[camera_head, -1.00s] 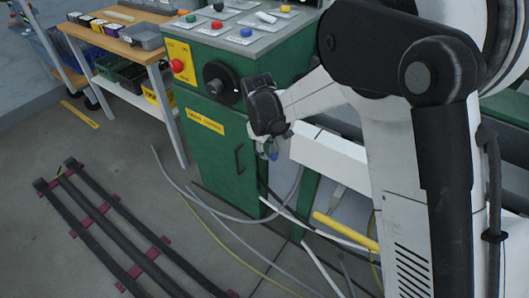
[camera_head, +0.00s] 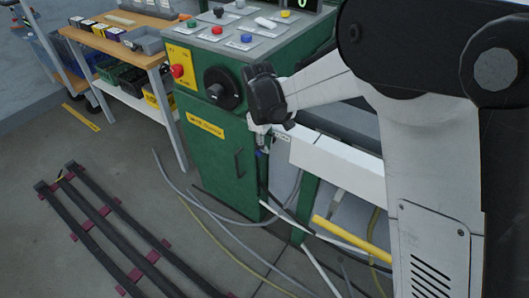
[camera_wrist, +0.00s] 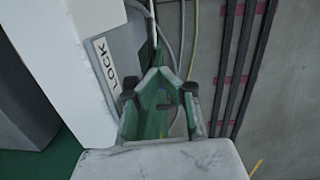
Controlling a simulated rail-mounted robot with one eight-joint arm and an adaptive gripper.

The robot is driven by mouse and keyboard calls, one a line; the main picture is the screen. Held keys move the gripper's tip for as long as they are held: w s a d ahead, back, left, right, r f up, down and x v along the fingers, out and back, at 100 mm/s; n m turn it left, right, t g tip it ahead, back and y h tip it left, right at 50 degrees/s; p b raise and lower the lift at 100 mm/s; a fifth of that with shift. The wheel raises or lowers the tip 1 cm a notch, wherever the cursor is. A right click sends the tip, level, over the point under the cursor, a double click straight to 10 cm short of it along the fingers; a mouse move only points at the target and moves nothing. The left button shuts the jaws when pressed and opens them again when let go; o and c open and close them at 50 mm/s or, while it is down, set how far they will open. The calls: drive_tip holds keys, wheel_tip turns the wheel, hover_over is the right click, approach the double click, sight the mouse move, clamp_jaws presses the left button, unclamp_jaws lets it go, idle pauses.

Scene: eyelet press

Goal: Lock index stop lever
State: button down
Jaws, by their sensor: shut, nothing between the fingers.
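The white beam of the press (camera_head: 335,160) runs right from the green cabinet. In the wrist view my gripper (camera_wrist: 160,85) is shut and empty, just right of the LOCK label. I cannot make out the index stop lever; it is too small or hidden. Contact with the housing cannot be told.
The green cabinet (camera_head: 215,150) has a black rotary handle (camera_head: 222,88) and red button (camera_head: 177,71). Cables (camera_head: 230,215) and a yellow bar (camera_head: 350,240) lie low below the beam. Dark rails (camera_head: 105,220) lie on the floor at left. A workbench (camera_head: 140,45) stands at back left.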

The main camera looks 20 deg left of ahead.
wheel_tip(320, 180, up, 9)
drive_tip(key=a, duration=0.1)
drive_tip(key=shift+s, duration=0.45)
drive_tip(key=shift+a, duration=0.15)
